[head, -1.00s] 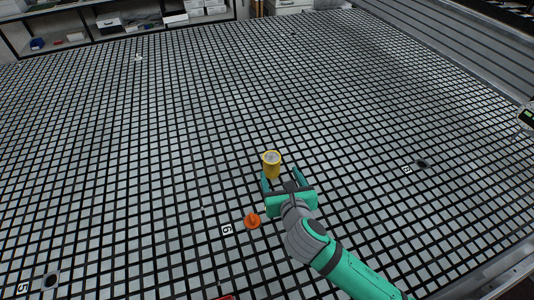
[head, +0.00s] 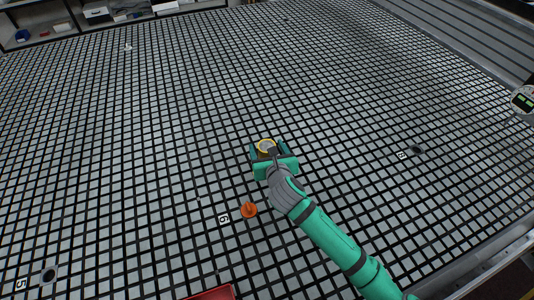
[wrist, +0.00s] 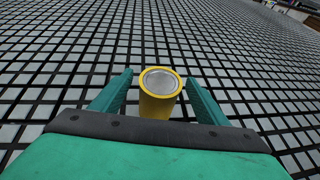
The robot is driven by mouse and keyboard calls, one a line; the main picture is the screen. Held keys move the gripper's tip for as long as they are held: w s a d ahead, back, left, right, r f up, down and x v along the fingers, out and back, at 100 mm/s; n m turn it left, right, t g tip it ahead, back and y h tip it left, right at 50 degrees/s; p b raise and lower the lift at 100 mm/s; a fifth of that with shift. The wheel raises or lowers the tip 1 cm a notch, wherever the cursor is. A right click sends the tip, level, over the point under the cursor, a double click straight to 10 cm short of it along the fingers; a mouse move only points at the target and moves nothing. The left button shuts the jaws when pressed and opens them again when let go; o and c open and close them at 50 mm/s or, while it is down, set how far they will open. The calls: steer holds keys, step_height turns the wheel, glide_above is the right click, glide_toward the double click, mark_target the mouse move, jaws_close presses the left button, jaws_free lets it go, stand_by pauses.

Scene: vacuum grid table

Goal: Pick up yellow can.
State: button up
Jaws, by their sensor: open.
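The yellow can (head: 266,145) stands upright on the grid table, with a silver top inside a yellow rim. In the wrist view the can (wrist: 160,93) is between the two green fingers, with a gap on each side. My gripper (head: 269,150) is open around the can, one finger to its left and one to its right. In the head view the gripper body hides the can's lower part. The wrist view also shows my gripper (wrist: 160,95) with nothing gripped.
An orange cone-like piece (head: 249,210) sits on the table at the gripper's lower left. Part of a red object (head: 213,293) shows at the bottom edge. The gridded table (head: 150,150) around the can is clear. Shelves with boxes (head: 96,12) stand at the back left.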

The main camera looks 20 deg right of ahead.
steer(key=shift+w+f, duration=0.1)
steer(key=shift+w, duration=0.1)
steer(key=c, duration=1.3)
steer(key=shift+d+r, duration=0.1)
steer(key=shift+r, duration=0.1)
